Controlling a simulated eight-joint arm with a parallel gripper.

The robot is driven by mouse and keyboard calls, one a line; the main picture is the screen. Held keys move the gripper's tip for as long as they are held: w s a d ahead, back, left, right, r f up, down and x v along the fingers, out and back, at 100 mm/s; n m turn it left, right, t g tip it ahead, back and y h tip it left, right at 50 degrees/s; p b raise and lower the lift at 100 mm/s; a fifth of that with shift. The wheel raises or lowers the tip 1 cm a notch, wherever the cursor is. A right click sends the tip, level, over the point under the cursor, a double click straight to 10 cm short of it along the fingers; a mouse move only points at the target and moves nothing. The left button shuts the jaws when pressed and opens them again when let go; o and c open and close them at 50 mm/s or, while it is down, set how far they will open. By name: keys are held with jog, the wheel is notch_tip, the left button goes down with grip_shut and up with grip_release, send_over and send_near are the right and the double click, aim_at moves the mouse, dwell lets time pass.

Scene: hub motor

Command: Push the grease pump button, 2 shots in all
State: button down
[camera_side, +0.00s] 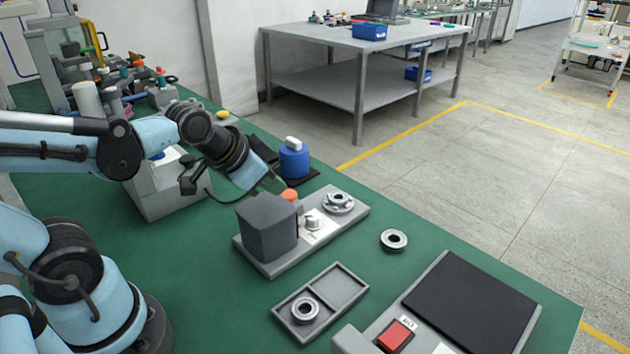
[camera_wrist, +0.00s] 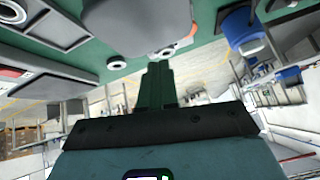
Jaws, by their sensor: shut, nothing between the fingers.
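A grey base plate (camera_side: 345,222) carries a dark grey rounded block (camera_side: 267,228), an orange button (camera_side: 289,195) behind it, a small white-labelled knob (camera_side: 313,224) and a metal hub part (camera_side: 338,203). I take the block and orange button as the grease pump. My gripper (camera_side: 279,188) is shut and empty, tilted down just above and left of the orange button. Whether it touches the button I cannot tell. In the wrist view the shut fingers (camera_wrist: 157,72) point toward the block (camera_wrist: 135,25), and part of the orange button (camera_wrist: 193,32) shows to their right.
A blue container with a white top (camera_side: 294,160) stands behind the plate. A metal ring (camera_side: 394,240) lies right of it. A grey two-part tray (camera_side: 347,286) holds another ring (camera_side: 305,309). A station with a red button (camera_side: 395,335) and black pad (camera_side: 470,300) stands at the front right. Green table (camera_side: 220,305) is clear between.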

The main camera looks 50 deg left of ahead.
jog(key=shift+s+d+r+n+g, duration=0.2)
jog(key=shift+s+d+n, duration=0.15)
jog(key=shift+s+n, duration=0.35)
jog(key=shift+s+d+r+n+g, duration=0.2)
jog(key=shift+s+d+n, duration=0.15)
jog(key=shift+s+n, duration=0.35)
jog(key=shift+w+a+r+n, duration=0.1)
jog(key=shift+w+r+n, duration=0.05)
jog(key=shift+r+n, duration=0.15)
jog(key=w+a+r+n+g, duration=0.2)
jog(key=w+r+n+g, duration=0.15)
jog(key=n, duration=0.35)
notch_tip(320, 180, up, 4)
jog(key=n+g, duration=0.4)
jog(key=n, duration=0.6)
send_over(287, 194)
jog(key=shift+s+f+t, duration=0.1)
jog(key=shift+f+t, duration=0.1)
jog(key=shift+t, duration=0.05)
notch_tip(287, 194, down, 14)
jog(key=shift+f, duration=0.1)
